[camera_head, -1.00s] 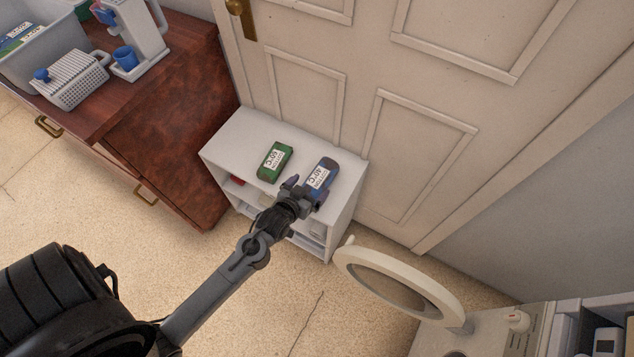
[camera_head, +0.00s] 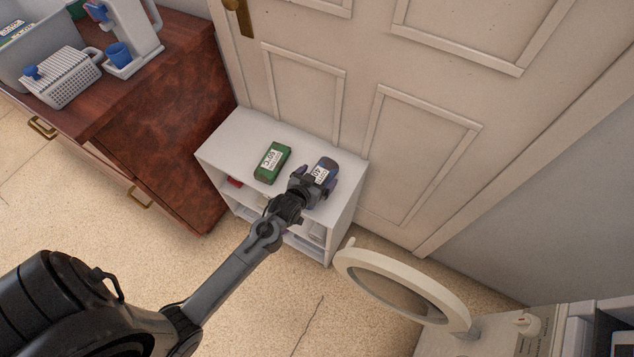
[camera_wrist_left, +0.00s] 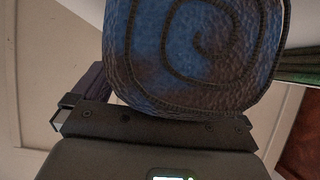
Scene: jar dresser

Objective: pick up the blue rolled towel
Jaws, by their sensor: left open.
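The blue rolled towel (camera_head: 327,167) lies on top of the small white shelf (camera_head: 233,138), at its right part, with a white label on it. My left gripper (camera_head: 315,180) is at the towel's near end, with its fingers reaching along the towel's sides and covering part of it. In the left wrist view the towel's spiral end (camera_wrist_left: 200,50) fills the middle, close in front of the gripper's palm. The left gripper is open. A green rolled towel (camera_head: 272,163) with a white label lies to the left. My right gripper is not in view.
A panelled door (camera_head: 420,130) stands right behind the shelf. A brown wooden dresser (camera_head: 165,120) is at the left, with a grey basket (camera_head: 62,82) and a blue cup (camera_head: 119,54) on it. A round white washer door (camera_head: 400,285) stands open at the lower right.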

